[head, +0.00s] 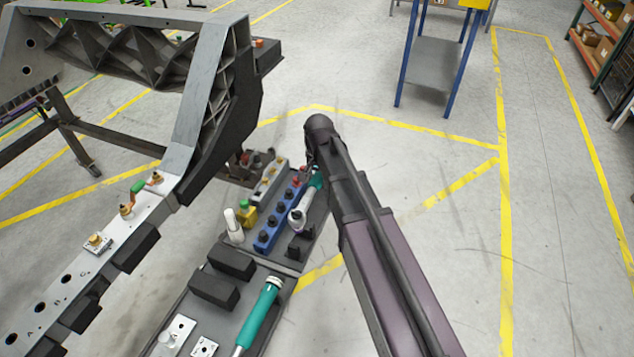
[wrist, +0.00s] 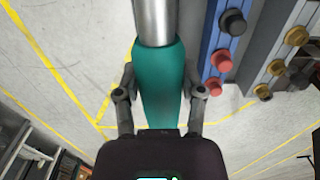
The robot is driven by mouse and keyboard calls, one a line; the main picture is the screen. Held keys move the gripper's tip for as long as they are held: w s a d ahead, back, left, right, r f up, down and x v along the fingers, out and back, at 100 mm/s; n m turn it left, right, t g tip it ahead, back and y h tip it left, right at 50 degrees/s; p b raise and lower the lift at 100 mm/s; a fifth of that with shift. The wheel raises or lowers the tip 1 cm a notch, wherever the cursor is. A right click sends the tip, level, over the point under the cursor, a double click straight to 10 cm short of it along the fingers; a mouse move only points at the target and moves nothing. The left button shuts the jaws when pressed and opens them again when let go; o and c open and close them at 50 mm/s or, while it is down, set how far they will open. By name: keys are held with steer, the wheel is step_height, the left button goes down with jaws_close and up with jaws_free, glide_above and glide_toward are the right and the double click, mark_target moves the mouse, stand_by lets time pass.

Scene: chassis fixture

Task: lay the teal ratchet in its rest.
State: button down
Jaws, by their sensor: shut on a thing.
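The teal ratchet (wrist: 160,75) has a teal handle and a silver shaft. In the wrist view my gripper (wrist: 160,95) is shut on the handle, with one finger on each side. In the head view the teal ratchet (head: 308,199) slants over the right side of the dark tray, its white and purple head end toward the camera. My arm hides the gripper's fingers there. A black notched bracket (head: 299,246), which looks like a rest, stands just in front of the head end. I cannot tell whether the ratchet touches it.
A blue rail (head: 268,237) with dark and red knobs stands close left of the ratchet. A second teal-handled tool (head: 262,312) lies on the tray's near part beside black blocks (head: 214,288). The large metal chassis (head: 205,105) rises at left. Floor at right is clear.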

steer(key=shift+f, duration=0.2)
stand_by(0.4)
steer(key=shift+f+b, duration=2.25)
steer(key=shift+b, duration=0.25)
steer(key=shift+f, duration=0.25)
steer(key=shift+f+b, duration=1.15)
steer(key=shift+b, duration=0.25)
steer(key=shift+f+b, duration=0.45)
steer(key=shift+f, duration=0.05)
steer(key=shift+c, duration=0.6)
jaws_free()
